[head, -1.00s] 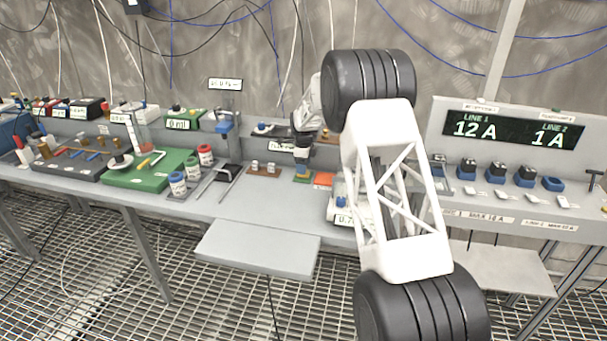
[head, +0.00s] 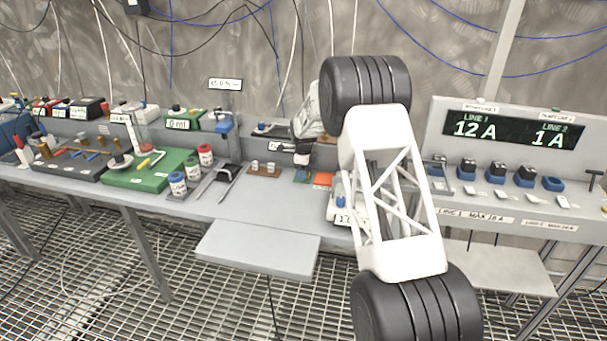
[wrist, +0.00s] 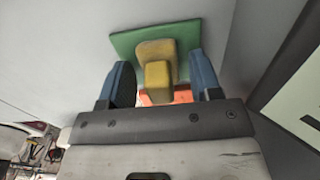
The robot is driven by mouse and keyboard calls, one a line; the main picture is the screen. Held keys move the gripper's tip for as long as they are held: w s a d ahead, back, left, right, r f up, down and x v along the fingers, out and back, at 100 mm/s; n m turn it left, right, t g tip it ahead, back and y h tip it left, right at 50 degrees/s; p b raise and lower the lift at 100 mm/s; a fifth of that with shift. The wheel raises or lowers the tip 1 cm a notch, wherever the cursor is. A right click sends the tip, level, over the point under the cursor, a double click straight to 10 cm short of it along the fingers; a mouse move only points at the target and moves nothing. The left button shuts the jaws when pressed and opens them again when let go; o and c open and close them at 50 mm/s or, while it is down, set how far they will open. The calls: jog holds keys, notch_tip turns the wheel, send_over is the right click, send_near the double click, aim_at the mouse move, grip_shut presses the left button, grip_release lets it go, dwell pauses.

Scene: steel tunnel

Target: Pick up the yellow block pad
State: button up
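In the wrist view, the yellow block (wrist: 158,75) is stepped, with a wide part and a smaller part nearer the camera. It appears over a flat green pad (wrist: 190,35). My gripper (wrist: 162,86) has two blue fingers, one on each side of the block. A gap shows between the block and the right finger; the left finger is very close to it in the picture. I cannot tell the height between fingers and block. In the head view, the green pad (head: 301,176) lies on the bench below my wrist; the yellow block is not clear there.
An orange pad (head: 323,180) lies right of the green pad. A brown tray with small items (head: 264,170) stands to the left. A scale-like box (head: 341,215) is partly behind my arm. The grey bench front (head: 270,205) is clear. A display panel (head: 515,129) stands at right.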

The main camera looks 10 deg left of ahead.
jog(key=c, duration=0.8)
jog(key=shift+r, duration=0.15)
jog(key=shift+r, duration=1.6)
jog(key=s+d, duration=0.2)
jog(key=s, duration=0.3)
jog(key=s+d+r, duration=0.1)
jog(key=s+d, duration=0.1)
jog(key=s, duration=0.2)
jog(key=s+d, duration=0.2)
jog(key=s, duration=0.3)
jog(key=shift+s+d+r, duration=0.15)
jog(key=shift+s+r, duration=0.1)
jog(key=shift+s, duration=0.1)
